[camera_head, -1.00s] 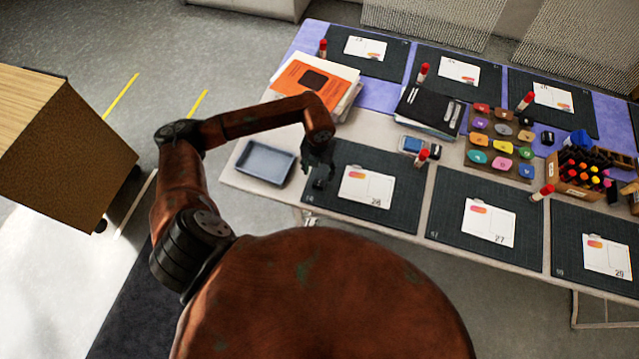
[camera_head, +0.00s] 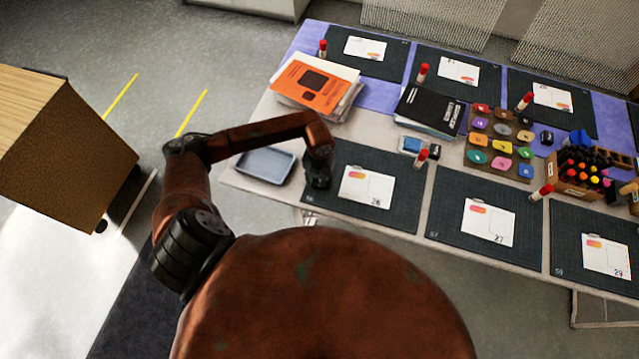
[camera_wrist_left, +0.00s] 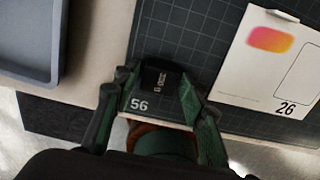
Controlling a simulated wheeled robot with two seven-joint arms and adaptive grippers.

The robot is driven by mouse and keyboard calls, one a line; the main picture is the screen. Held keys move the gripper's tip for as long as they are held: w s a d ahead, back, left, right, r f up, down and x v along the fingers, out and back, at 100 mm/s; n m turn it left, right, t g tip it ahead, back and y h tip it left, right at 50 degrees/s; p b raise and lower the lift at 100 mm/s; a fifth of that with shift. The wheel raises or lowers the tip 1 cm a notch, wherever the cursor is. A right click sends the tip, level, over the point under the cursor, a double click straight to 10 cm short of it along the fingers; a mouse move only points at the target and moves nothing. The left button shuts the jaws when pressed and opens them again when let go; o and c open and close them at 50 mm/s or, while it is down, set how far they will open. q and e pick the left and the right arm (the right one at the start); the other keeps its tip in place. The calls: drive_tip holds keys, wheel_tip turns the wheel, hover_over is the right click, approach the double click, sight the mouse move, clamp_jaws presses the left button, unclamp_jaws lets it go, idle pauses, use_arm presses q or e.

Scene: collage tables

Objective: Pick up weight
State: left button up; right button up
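The weight is a small black block (camera_wrist_left: 160,79) with light marking on top. In the left wrist view it stands on the dark cutting mat (camera_wrist_left: 190,35), near the corner marked 56. My left gripper (camera_wrist_left: 157,82) is low over that corner, with one green-black finger on each side of the weight. The fingers look open, and I cannot make out firm contact. In the head view my left gripper (camera_head: 318,180) is at the left edge of the near-left mat and hides the weight. My right gripper is not in view.
A grey-blue tray (camera_head: 265,150) lies just left of the mat. A white card (camera_head: 367,187) lies on the mat right of the gripper. A glue stick (camera_head: 421,158), blue ink pad (camera_head: 412,145) and orange-covered papers (camera_head: 315,83) are farther back. The table's front edge is close.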

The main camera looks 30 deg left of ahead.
sight(319, 182)
use_arm(q)
clamp_jaws()
drive_tip(key=shift+r, duration=0.1)
idle(0.3)
drive_tip(key=shift+w+r, duration=0.1)
drive_tip(key=shift+r, duration=0.3)
wheel_tip(319, 182, up, 2)
drive_tip(key=shift+r, duration=0.15)
drive_tip(key=s+d+r, duration=0.3)
drive_tip(key=s+r, duration=0.6)
drive_tip(key=s, duration=0.5)
drive_tip(key=shift+r+b, duration=0.35)
drive_tip(key=shift+r, duration=0.05)
drive_tip(key=shift+w, duration=0.1)
